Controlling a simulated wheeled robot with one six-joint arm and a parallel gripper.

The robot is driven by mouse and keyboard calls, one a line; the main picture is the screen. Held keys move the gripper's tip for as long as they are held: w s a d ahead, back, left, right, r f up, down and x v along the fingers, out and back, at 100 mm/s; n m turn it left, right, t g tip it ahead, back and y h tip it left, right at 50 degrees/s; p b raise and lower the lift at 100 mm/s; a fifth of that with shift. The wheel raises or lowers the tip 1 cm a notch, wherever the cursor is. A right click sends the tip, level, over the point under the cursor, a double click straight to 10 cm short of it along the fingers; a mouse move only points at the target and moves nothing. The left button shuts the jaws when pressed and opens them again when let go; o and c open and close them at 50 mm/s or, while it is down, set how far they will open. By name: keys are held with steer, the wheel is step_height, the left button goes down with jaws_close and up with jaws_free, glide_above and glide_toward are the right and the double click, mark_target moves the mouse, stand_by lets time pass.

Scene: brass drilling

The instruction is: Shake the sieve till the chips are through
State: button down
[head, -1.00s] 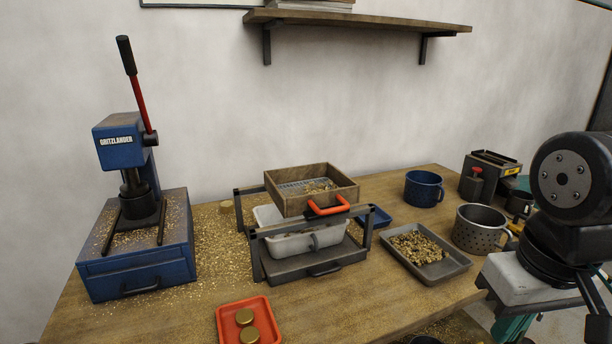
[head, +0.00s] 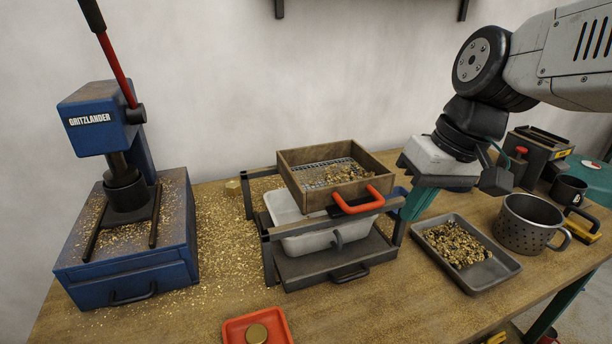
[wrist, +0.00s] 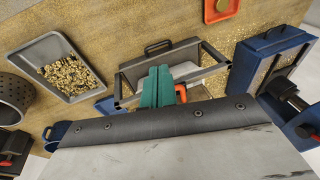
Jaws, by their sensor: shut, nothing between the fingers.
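The sieve (head: 370,165) is a wooden box with a mesh floor and an orange handle (head: 358,203) on its front. Brass chips (head: 345,172) lie on the mesh, mostly toward the back and right. It sits on a dark rail frame (head: 268,262), above a pale tub (head: 315,240). My gripper (head: 411,215), with teal fingers, is shut and empty, just right of the sieve and apart from the handle. In the wrist view the shut fingers (wrist: 156,76) cover much of the frame, and part of the orange handle (wrist: 181,93) shows beside them.
A grey tray (head: 490,270) of chips and a perforated mug (head: 525,222) stand on the right. A blue press (head: 125,240) stands on the left, with scattered chips around it. A red tray (head: 285,322) with a brass disc is at the front.

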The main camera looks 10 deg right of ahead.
steer(key=w+a+n+t+y, duration=0.2)
steer(key=w+a+y, duration=0.15)
steer(key=w, duration=1.55)
steer(key=x, duration=0.9)
steer(key=shift+w+a, duration=0.15)
steer(key=shift+a, duration=0.15)
steer(key=a, duration=0.2)
steer(key=shift+s+a+r, duration=0.15)
steer(key=shift+s+a, duration=0.15)
steer(key=shift+s, duration=0.05)
steer(key=shift+a, duration=0.6)
steer(key=shift+s+a, duration=0.1)
